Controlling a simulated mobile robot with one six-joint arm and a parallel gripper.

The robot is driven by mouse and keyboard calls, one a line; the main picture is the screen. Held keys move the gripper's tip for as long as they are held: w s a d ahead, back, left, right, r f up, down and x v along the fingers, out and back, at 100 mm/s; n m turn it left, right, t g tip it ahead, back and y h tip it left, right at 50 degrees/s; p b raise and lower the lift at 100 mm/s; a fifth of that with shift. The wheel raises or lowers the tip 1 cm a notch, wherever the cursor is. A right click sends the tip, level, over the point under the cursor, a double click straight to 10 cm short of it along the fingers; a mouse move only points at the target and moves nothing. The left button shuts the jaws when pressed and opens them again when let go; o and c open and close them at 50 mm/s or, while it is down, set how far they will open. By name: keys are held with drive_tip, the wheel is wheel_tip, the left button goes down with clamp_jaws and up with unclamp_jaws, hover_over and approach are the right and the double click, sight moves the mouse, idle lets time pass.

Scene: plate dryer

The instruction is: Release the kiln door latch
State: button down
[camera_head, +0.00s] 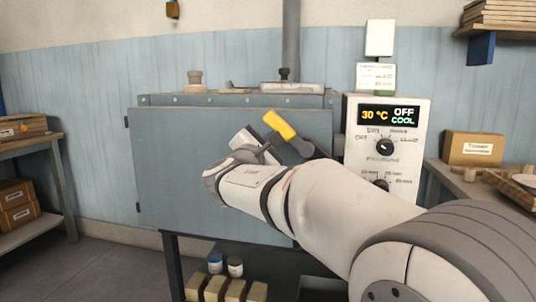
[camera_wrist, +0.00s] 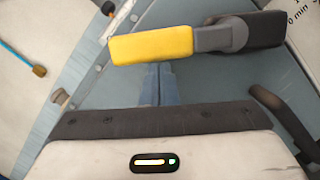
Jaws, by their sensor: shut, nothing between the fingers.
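The kiln door (camera_head: 175,165) is a blue-grey panel, shut against the kiln body. Its latch (camera_head: 280,125) has a yellow grip on a grey stem, running from a dark pivot near the door's right edge up and to the left. In the wrist view the yellow latch grip (camera_wrist: 150,45) lies across the upper middle. My gripper (camera_head: 270,148) is shut and empty, just below and left of the yellow grip. In the wrist view the closed fingers (camera_wrist: 155,75) reach up to the grip's lower edge. I cannot tell whether they touch it.
A control panel (camera_head: 388,145) right of the door reads 30 °C, OFF, COOL. My arm covers the door's lower right part. Jars and blocks (camera_head: 225,288) sit on a shelf below the kiln. Side shelves stand left and right; floor at left is free.

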drive_tip(key=shift+s+d+r+m+g+b, duration=0.15)
drive_tip(key=shift+d+r+m, duration=0.2)
drive_tip(key=shift+m, duration=0.35)
drive_tip(key=shift+d+r+m+g+b, duration=0.1)
drive_tip(key=shift+r+m+g+b, duration=0.1)
drive_tip(key=shift+r+m, duration=0.4)
drive_tip(key=shift+s+d+r+m+g+b, duration=0.15)
drive_tip(key=shift+d+r+m, duration=0.15)
drive_tip(key=shift+m, duration=0.5)
drive_tip(key=shift+h, duration=0.3)
drive_tip(key=shift+w+a+f, duration=0.2)
drive_tip(key=shift+a+f, duration=0.1)
drive_tip(key=shift+a, duration=0.1)
drive_tip(key=s+a+f, duration=0.2)
drive_tip(key=s+a, duration=0.5)
drive_tip(key=s, duration=0.1)
drive_tip(key=shift+a+f+p, duration=0.2)
drive_tip(key=shift+f+p, duration=0.1)
drive_tip(key=shift+p, duration=0.1)
